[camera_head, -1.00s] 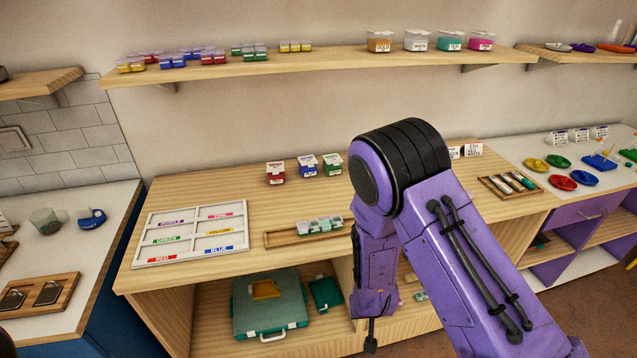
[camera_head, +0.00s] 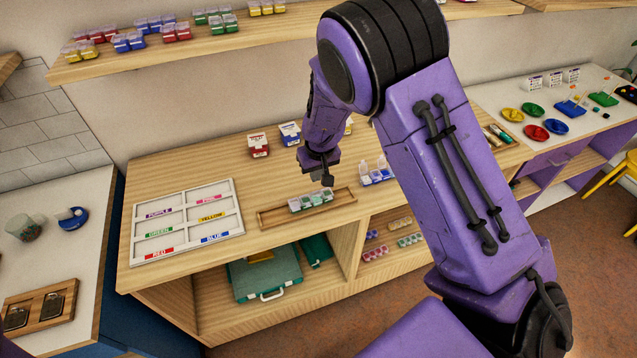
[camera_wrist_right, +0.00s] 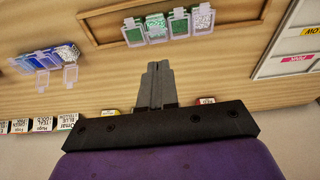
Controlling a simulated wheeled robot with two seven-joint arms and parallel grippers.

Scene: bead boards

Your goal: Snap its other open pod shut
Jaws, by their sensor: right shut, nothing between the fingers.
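A strip of pods with green and whitish contents (camera_head: 312,200) lies in a wooden tray (camera_head: 268,222) on the table. The strip also shows at the top of the right wrist view (camera_wrist_right: 180,23); which of its lids are open I cannot tell. A blue pod strip (camera_head: 376,178) stands right of the tray, with two clear lids raised; it shows at left in the wrist view (camera_wrist_right: 40,62). My right gripper (camera_head: 327,181) is shut and empty, pointing down close above the tray strip. In the wrist view its fingertips (camera_wrist_right: 157,66) are together, apart from the pods. My left gripper is not in view.
A white labelled sorting board (camera_head: 190,222) lies left of the tray. Small red (camera_head: 258,145) and blue (camera_head: 290,134) boxes stand behind. A green case (camera_head: 265,275) sits on the shelf below. Several pod strips line the wall shelf above.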

